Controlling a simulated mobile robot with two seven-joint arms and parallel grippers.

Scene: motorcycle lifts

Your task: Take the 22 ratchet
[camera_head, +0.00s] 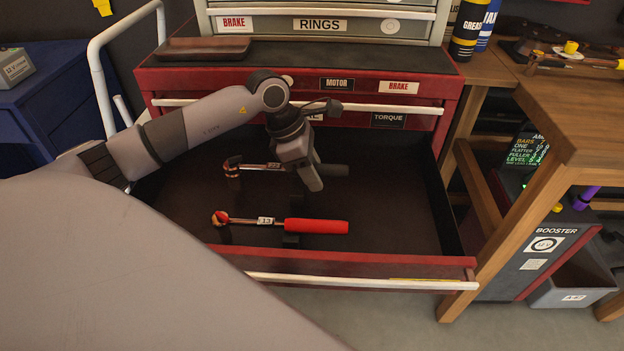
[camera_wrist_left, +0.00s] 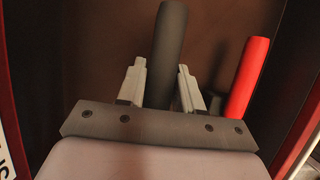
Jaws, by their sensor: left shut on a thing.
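In the head view, a ratchet with a dark handle (camera_head: 335,171) lies in the open red drawer. Its copper-coloured head is at the left, and its small white label seems to read 22, though it is hard to read. My left gripper (camera_head: 314,183) reaches down into the drawer at this ratchet. In the left wrist view, the dark handle (camera_wrist_left: 168,50) stands between the two fingers of my left gripper (camera_wrist_left: 160,80), which is shut on it. A red-handled ratchet (camera_head: 316,226) labelled 13 lies nearer the drawer front. My right gripper is not in view.
The drawer's front wall (camera_head: 350,265) and sides surround the ratchets. The cabinet top (camera_head: 300,62) holds a brown tray (camera_head: 204,49). A wooden bench (camera_head: 575,115) stands at the right. Bare drawer floor (camera_head: 400,205) lies right of the ratchets.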

